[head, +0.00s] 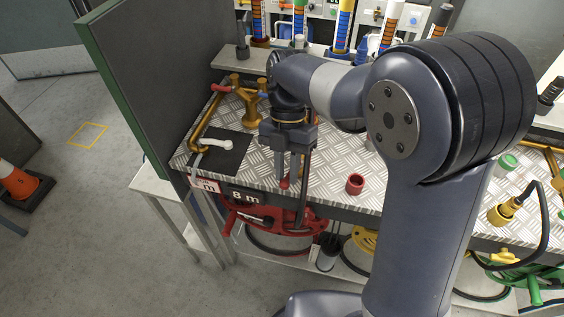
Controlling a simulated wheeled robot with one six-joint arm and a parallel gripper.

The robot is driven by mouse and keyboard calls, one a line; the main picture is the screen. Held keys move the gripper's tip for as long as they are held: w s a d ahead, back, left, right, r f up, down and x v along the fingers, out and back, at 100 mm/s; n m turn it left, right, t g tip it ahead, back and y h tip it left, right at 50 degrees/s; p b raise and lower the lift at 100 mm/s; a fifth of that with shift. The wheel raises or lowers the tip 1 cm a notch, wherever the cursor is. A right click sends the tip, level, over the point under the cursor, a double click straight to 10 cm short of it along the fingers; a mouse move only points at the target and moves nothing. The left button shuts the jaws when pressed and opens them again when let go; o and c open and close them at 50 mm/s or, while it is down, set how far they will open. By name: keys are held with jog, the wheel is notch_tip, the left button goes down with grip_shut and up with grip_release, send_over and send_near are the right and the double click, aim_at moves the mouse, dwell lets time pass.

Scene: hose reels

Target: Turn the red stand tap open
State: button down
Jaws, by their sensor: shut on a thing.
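A brass stand tap (247,102) stands on the chequered metal worktop at the back left. It has a red lever (221,88) pointing left and a blue lever (264,95) on the right. My gripper (286,180) points down near the worktop's front edge, in front of and to the right of this stand. Its jaws are close together on a small red part (284,184), mostly hidden by the fingers; I cannot tell what it belongs to. A dark upright bar (303,195) shows just right of the fingers.
A red cup-like fitting (355,184) stands to the right. A dark panel (145,75) walls the left end. A red hose reel (270,218) hangs below; an orange cone (18,180) stands far left.

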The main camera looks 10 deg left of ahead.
jog(key=shift+s+d+r+n+h+p, duration=0.1)
jog(key=shift+d+n+h+p, duration=0.35)
jog(key=shift+n, duration=0.85)
jog(key=shift+d, duration=0.15)
jog(key=c, duration=1.4)
grip_release()
jog(key=shift+c, duration=0.2)
jog(key=v, duration=1)
jog(key=shift+r, duration=0.35)
jog(key=shift+f, duration=0.1)
jog(key=x, duration=1)
jog(key=shift+f, duration=0.35)
